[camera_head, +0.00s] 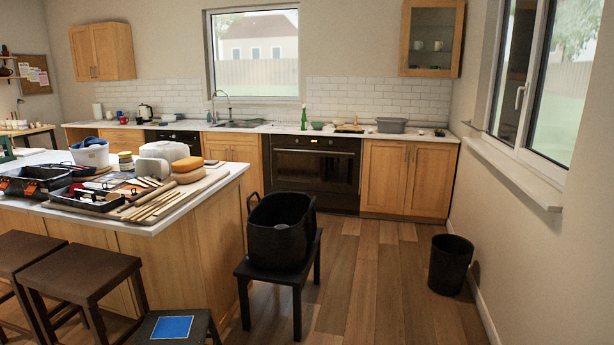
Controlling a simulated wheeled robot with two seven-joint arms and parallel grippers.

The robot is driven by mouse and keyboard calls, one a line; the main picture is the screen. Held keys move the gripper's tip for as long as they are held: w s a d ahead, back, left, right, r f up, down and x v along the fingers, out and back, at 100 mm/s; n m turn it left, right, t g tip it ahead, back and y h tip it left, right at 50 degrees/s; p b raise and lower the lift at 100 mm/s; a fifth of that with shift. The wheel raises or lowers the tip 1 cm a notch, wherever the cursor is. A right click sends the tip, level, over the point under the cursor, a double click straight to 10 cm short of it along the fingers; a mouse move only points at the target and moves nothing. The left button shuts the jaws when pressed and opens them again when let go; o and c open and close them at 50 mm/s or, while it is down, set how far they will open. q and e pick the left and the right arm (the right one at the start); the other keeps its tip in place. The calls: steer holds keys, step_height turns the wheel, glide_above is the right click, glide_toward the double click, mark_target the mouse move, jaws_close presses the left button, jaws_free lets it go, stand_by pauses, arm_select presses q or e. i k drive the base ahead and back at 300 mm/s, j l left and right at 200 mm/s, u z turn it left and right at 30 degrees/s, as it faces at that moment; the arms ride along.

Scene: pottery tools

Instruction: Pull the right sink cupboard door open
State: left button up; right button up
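The sink (238,124) with its tall tap is set in the back counter below the window. The wooden sink cupboard is under it, left of the black oven. Its right door (248,152) looks shut and flush with the front. The kitchen island and the things on it hide the lower part of the cupboard and much of its left door. Neither of my grippers is in view.
The island (205,208) carries pottery tools, sponges and trays. A black bin on a small black stool (281,268) stands beside the island. Another black bin (450,264) stands by the right wall. Open wooden floor (375,262) lies between them. Stools stand at front left.

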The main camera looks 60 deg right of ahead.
mark_target(239, 155)
steer(key=z, duration=1.55)
steer(key=i+l+z, duration=0.35)
steer(key=i, duration=0.45)
steer(key=i+l+z, duration=0.35)
steer(key=i, duration=0.5)
steer(key=i+j+z, duration=0.2)
steer(key=i+z, duration=0.15)
steer(key=i, duration=1.1)
steer(key=i+l+u, duration=0.15)
steer(key=i, duration=1)
steer(key=i+l+u, duration=0.15)
steer(key=i, duration=0.45)
steer(key=i+j+u, duration=0.15)
steer(key=i+u, duration=0.15)
steer(key=i, duration=0.45)
steer(key=i+u, duration=0.3)
steer(key=i, duration=0.45)
steer(key=i+l+u, duration=0.3)
steer(key=i, duration=0.45)
steer(key=i+j+u, duration=0.15)
steer(key=i+u, duration=1.05)
steer(key=i+l+u, duration=0.2)
steer(key=i+u, duration=0.15)
steer(key=i+j, duration=0.15)
steer(key=i, duration=0.4)
steer(key=i+j, duration=0.1)
steer(key=i, duration=0.4)
steer(key=i+j, duration=0.15)
steer(key=i, duration=0.4)
steer(key=u, duration=0.05)
